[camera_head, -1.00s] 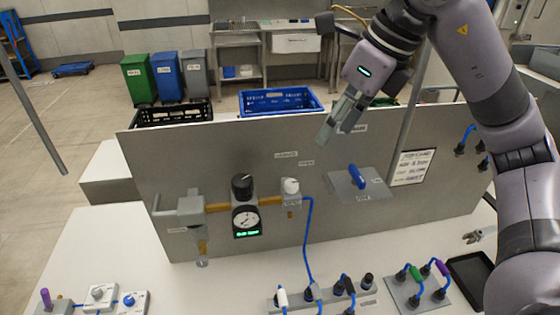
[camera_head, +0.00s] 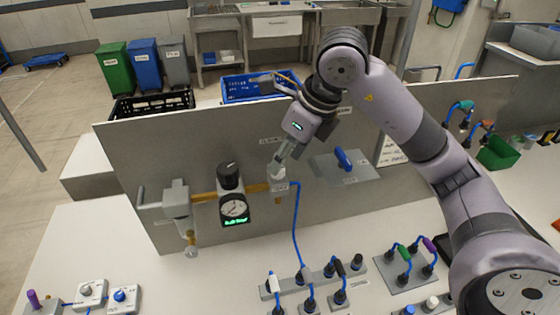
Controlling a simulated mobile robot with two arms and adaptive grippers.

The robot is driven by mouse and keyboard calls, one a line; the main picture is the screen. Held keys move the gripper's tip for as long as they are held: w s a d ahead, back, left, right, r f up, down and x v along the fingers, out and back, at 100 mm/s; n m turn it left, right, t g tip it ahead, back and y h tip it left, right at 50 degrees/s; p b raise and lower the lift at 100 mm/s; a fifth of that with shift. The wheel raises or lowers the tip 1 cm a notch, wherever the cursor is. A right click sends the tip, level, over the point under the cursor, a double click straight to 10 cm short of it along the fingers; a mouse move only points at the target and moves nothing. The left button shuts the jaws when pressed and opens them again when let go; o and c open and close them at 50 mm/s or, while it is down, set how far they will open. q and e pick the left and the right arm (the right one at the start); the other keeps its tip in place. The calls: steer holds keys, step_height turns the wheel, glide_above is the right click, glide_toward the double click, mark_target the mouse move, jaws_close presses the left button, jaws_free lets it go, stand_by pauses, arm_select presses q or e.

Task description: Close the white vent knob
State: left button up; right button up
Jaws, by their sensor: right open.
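The white vent knob (camera_head: 277,172) sits at the right end of the brass pipe on the grey upright panel, above a blue hose. It is partly hidden by my right gripper (camera_head: 277,166), which reaches down to it from the upper right. The fingertips are at the knob; I cannot tell whether they touch it. The gripper is open. My left gripper is not in view.
A black knob (camera_head: 229,174) and a round gauge (camera_head: 234,208) with a green display stand left of the vent knob. A blue-handled switch (camera_head: 343,159) is to its right. Blue hoses and plug blocks (camera_head: 311,287) lie on the white table in front.

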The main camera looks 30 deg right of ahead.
steer(key=shift+x, duration=1.8)
steer(key=shift+c, duration=0.6)
jaws_close()
